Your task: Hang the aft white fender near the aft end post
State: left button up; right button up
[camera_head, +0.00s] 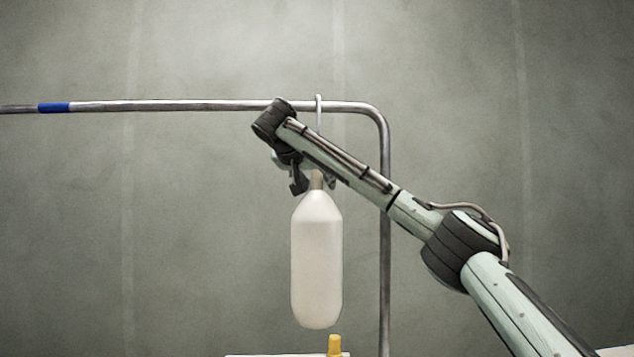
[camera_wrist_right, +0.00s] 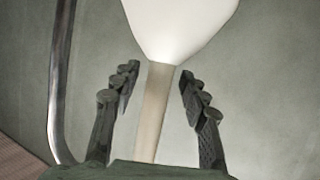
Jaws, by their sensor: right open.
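The white fender (camera_head: 317,260) hangs upright below the horizontal steel rail (camera_head: 200,106), close to where the rail bends down into the end post (camera_head: 385,240). A thin pale hook (camera_head: 319,100) loops over the rail above it. My right gripper (camera_head: 314,183) is at the fender's tan neck, below the rail. In the right wrist view, the open fingers (camera_wrist_right: 157,85) stand either side of the neck (camera_wrist_right: 152,110), with gaps visible, and the white body (camera_wrist_right: 180,25) lies beyond. My arm hides part of the line between hook and neck. My left gripper is not in view.
A blue band (camera_head: 53,107) marks the rail at far left. A yellow-topped object (camera_head: 334,345) stands below the fender, by a pale surface edge (camera_head: 280,355). The space left of the fender under the rail is clear.

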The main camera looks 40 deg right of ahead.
jog(key=v, duration=1.1)
jog(key=shift+s+a+r, duration=0.15)
jog(key=shift+s+a, duration=0.05)
